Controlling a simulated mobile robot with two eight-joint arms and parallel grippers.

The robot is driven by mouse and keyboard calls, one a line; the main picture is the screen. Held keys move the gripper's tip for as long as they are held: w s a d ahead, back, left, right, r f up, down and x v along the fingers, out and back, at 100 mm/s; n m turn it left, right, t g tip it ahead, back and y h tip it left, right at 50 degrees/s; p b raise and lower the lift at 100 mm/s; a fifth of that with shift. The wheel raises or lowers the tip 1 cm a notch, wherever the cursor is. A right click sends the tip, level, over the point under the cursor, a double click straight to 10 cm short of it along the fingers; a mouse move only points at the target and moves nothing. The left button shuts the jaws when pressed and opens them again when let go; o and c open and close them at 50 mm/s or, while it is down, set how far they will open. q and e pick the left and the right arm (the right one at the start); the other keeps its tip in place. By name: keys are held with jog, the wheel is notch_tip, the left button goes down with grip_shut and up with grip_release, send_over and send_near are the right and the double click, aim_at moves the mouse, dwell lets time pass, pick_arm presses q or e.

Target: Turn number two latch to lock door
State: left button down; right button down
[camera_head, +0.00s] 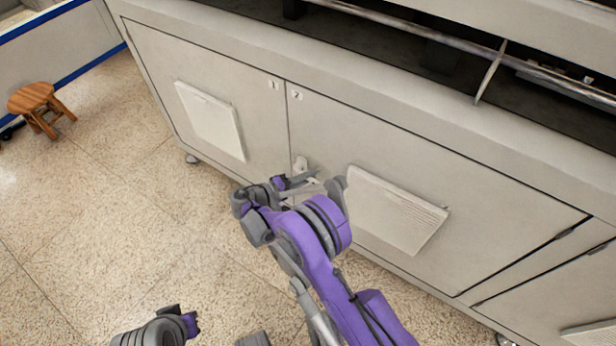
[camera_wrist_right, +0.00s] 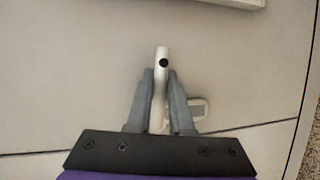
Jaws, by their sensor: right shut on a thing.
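The number two door (camera_head: 400,145) is a pale cabinet panel marked "2" (camera_head: 296,96), and it looks flush with its neighbour. Its latch (camera_head: 301,163) is a small pale handle low at the seam between doors one and two. My right gripper (camera_head: 312,179) is at this latch. In the right wrist view, the fingers (camera_wrist_right: 161,95) are shut on the white latch handle (camera_wrist_right: 162,57), one on each side. The handle's end with a dark round spot sticks out past the fingertips. Its base is partly hidden by the gripper.
The number one door (camera_head: 190,70) is at the left, with a louvred vent (camera_head: 212,120). Another vent (camera_head: 393,208) is just right of my right gripper. A wooden stool (camera_head: 38,106) stands far left. The tiled floor (camera_head: 110,210) before the cabinet is clear.

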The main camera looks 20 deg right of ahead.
jog(key=shift+f, duration=0.1)
jog(key=m, duration=0.1)
jog(key=f+m+y, duration=0.1)
jog(key=shift+w+a+f+m+t+y, duration=0.15)
jog(key=shift+m+t+y, duration=0.15)
jog(key=shift+m+t, duration=0.1)
jog(key=shift+w+a+f+m+t+y, duration=0.15)
jog(key=shift+f+m+t+y, duration=0.15)
jog(key=shift+m, duration=0.2)
jog(key=shift+w+a+f+m+t+y, duration=0.15)
jog(key=shift+f+m+t+y, duration=0.1)
jog(key=shift+m+y, duration=0.2)
jog(key=shift+d, duration=0.1)
jog(key=c, duration=0.8)
grip_release()
jog(key=p+v, duration=0.2)
jog(key=v, duration=0.9)
